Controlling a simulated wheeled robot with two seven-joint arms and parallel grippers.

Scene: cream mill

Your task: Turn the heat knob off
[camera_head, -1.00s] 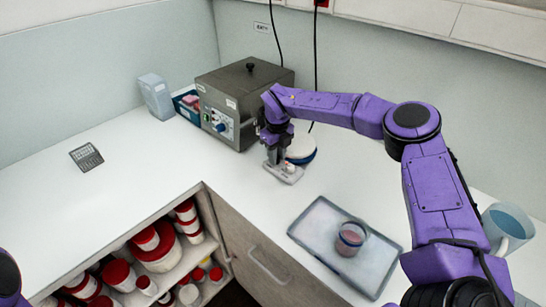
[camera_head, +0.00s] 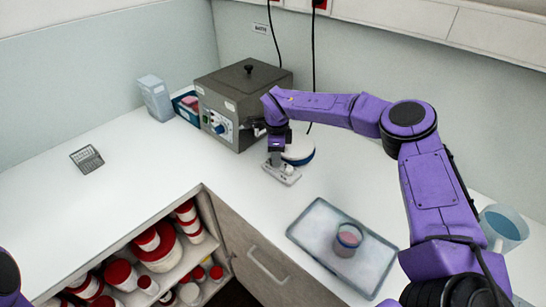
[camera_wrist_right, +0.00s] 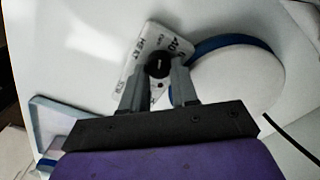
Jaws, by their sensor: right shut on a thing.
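The heat knob (camera_wrist_right: 158,62) is small, round and black with a light pointer mark. It stands on a pale control plate (camera_wrist_right: 135,68) lettered HEAT, which shows in the head view as a grey plate (camera_head: 285,178) on the counter. My right gripper (camera_wrist_right: 158,72) points down with its two grey fingers on either side of the knob, shut on it. In the head view the right gripper (camera_head: 276,163) hides the knob. A white round plate with a blue rim (camera_wrist_right: 235,75) sits beside the control plate. My left gripper is out of view.
A grey metal box with a blue knob (camera_head: 243,95) stands behind the gripper. A tray (camera_head: 375,268) with a glass jar (camera_head: 348,239) lies at the front right. A blue mug (camera_head: 505,225) stands far right. The left counter is mostly clear.

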